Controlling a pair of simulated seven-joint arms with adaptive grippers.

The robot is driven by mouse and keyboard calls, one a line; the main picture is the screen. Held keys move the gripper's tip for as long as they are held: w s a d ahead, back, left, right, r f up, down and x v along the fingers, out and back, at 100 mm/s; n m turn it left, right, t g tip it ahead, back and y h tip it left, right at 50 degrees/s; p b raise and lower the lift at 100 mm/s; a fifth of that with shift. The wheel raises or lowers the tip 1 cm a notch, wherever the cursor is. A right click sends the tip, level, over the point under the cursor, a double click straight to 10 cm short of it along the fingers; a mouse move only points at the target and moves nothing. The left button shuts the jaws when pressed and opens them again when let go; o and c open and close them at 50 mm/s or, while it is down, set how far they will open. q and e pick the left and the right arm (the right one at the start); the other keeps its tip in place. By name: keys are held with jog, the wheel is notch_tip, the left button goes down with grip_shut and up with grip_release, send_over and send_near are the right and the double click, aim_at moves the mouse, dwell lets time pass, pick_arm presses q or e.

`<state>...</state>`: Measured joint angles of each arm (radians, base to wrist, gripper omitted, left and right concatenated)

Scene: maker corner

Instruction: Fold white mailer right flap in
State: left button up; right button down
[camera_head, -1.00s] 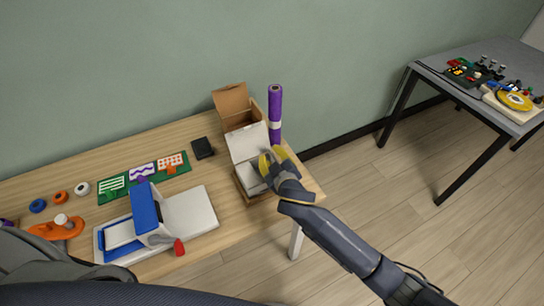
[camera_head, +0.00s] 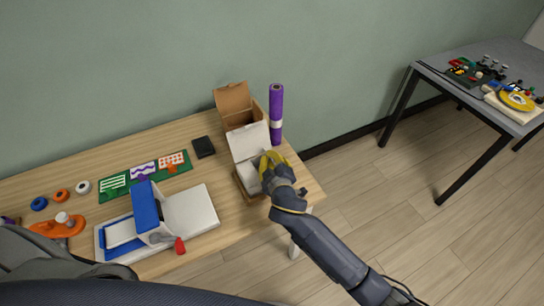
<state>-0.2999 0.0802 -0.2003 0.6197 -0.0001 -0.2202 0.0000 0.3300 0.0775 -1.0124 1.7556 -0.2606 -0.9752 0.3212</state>
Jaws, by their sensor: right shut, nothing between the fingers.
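The white mailer (camera_head: 247,141) stands open near the right end of the wooden table, its white lid panel raised. Its low body (camera_head: 251,178) sits in front of the lid, partly hidden by my right gripper. My right gripper (camera_head: 271,160), with yellow fingers, is shut and empty over the mailer's right side, close to the lid's lower edge. The right flap is hidden behind the gripper, and I cannot tell whether the fingers touch it. My left gripper is not in view.
A brown cardboard box (camera_head: 235,103) stands open behind the mailer. A purple roll (camera_head: 276,112) stands upright beside it. A black block (camera_head: 203,147) and a blue-and-white machine (camera_head: 150,216) lie to the left. The table's right edge is close to the gripper.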

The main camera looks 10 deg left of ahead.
dwell(0.3)
jog(key=c, duration=1.7)
grip_release()
jog(key=shift+s, duration=0.1)
jog(key=shift+v, duration=3.7)
